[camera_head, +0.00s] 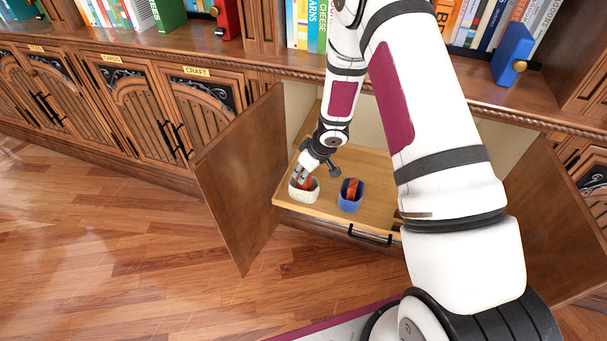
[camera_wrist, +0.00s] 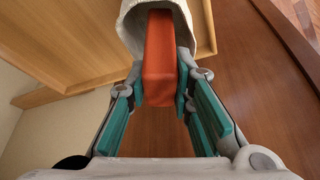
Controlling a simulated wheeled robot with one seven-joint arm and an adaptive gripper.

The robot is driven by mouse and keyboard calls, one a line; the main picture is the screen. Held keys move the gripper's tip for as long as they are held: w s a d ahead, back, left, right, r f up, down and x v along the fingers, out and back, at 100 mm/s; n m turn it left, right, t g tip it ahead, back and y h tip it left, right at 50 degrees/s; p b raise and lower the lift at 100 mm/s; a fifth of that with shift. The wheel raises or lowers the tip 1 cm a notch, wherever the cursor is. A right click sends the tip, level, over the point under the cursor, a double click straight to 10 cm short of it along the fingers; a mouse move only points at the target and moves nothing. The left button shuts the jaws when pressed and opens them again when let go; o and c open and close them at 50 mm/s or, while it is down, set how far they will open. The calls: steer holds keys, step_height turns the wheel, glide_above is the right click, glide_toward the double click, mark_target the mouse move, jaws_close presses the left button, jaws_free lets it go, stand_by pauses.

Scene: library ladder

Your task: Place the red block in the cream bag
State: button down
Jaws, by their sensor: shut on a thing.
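My gripper (camera_wrist: 160,85) is shut on a red block (camera_wrist: 160,52), with the teal pads on either side of it. The block's far end reaches into the mouth of the cream bag (camera_wrist: 187,12). In the head view my gripper (camera_head: 304,176) is right over the cream bag (camera_head: 303,194), and a bit of red shows at its opening. Whether the block touches the bag's bottom is hidden. The bag stands upright on a pulled-out wooden drawer (camera_head: 330,222).
A blue bag (camera_head: 349,205) with a red item (camera_head: 352,188) in it stands to the right on the same drawer. Open cabinet doors flank the drawer, the left one (camera_head: 240,175) close by. Shelves of books run above. My arm hides the drawer's right part.

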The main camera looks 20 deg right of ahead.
steer(key=shift+f, duration=0.1)
steer(key=shift+f, duration=0.4)
steer(key=shift+f+b, duration=0.15)
steer(key=shift+b, duration=0.25)
steer(key=c, duration=1.4)
jaws_free()
steer(key=shift+r+p, duration=0.3)
steer(key=shift+r, duration=0.1)
steer(key=p+v, duration=0.6)
steer(key=v, duration=0.6)
steer(key=shift+r+p, duration=0.3)
